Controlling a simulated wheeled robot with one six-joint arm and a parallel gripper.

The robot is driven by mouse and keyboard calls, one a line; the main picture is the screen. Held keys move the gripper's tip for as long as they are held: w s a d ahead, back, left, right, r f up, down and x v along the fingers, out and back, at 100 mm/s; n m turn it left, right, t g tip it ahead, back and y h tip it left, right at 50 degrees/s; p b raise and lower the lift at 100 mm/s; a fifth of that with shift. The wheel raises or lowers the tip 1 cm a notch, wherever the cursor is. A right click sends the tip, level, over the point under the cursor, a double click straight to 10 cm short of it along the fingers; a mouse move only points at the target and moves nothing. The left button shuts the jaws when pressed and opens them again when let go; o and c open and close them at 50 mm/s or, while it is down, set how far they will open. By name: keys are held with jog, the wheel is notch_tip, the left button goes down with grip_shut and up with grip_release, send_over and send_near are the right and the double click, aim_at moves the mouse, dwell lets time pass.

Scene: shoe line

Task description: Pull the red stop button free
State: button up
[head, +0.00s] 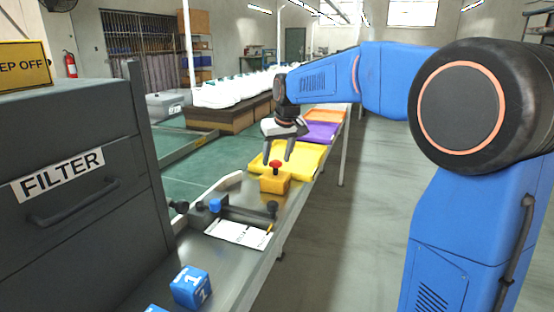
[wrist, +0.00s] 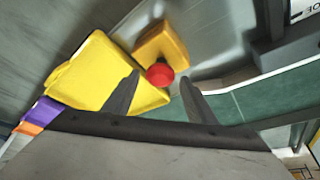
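The red stop button (head: 276,163) sits on top of a yellow box (head: 274,183) on the metal bench, in front of a yellow tray. In the head view my gripper (head: 278,158) points down with its two fingers apart, just above and behind the button. In the wrist view the red button (wrist: 160,74) shows between the fingertips of my open gripper (wrist: 160,84), with the yellow box (wrist: 163,45) beyond it. I cannot tell whether either finger touches the button.
A yellow tray (head: 301,156), a purple tray (head: 321,132) and an orange tray (head: 325,115) line the bench behind. A paper sheet (head: 239,233), a dark fixture with knobs (head: 238,212) and a blue numbered cube (head: 190,287) lie nearer. A grey filter cabinet (head: 75,220) stands left.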

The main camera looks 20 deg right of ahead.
dwell(0.3)
jog(key=v, duration=1.7)
jog(key=shift+r, duration=0.15)
jog(key=s+d+f+m, duration=0.1)
jog(key=s+d+f, duration=0.1)
jog(key=s+f, duration=1.2)
jog(key=s+d+f, duration=0.3)
jog(key=s+f, duration=1)
jog(key=s, duration=0.8)
jog(key=shift+s+d+f+m+h, duration=0.15)
jog(key=shift+s+f+m+h, duration=0.25)
